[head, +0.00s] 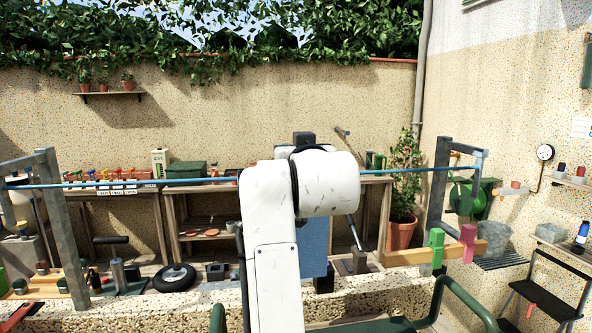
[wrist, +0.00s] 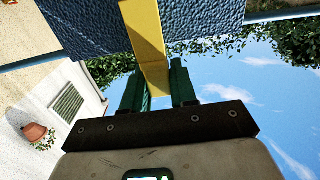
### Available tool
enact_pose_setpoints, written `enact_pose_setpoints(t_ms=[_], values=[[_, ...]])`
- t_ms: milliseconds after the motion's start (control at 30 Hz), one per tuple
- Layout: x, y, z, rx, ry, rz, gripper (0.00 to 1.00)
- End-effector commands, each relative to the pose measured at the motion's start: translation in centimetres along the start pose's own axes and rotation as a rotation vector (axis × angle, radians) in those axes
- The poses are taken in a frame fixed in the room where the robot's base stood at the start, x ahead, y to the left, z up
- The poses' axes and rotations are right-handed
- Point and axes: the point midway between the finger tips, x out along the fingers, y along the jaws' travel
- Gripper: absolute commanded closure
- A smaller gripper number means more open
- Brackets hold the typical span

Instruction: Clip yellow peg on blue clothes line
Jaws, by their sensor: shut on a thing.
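The yellow peg (wrist: 148,45) is between the green fingers of my gripper (wrist: 157,88) in the wrist view, and the fingers are shut on it. The peg reaches up across a dark blue cloth (wrist: 208,22), overlapping it in the picture. I cannot tell whether the peg's jaws are around the line or the cloth. The blue clothes line (wrist: 22,64) runs to the cloth from both sides. In the head view the line (head: 110,186) spans between two grey posts, and the blue cloth (head: 314,245) hangs partly behind my arm. My arm hides the gripper and peg there.
A green peg (head: 436,246) and a pink peg (head: 467,242) sit on a wooden bar (head: 405,256) at the right. Grey posts (head: 57,205) (head: 438,200) stand at both sides. A workbench (head: 215,200) with boxes and tools stands behind. A black folding chair (head: 540,290) is at the far right.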

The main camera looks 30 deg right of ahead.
Motion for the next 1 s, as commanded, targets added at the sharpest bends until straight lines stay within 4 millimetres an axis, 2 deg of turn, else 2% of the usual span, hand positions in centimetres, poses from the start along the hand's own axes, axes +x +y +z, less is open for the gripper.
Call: enact_pose_setpoints(t_ms=[467,500,767,1000], values=[[-0.01,0.00,1.04,0.000,0.001,0.000,1.00],[-0.01,0.00,0.92,0.000,0.001,0.000,0.69],[0.01,0.00,0.97,0.000,-0.001,0.000,0.44],[-0.02,-0.01,0.98,0.000,-0.001,0.000,0.43]])
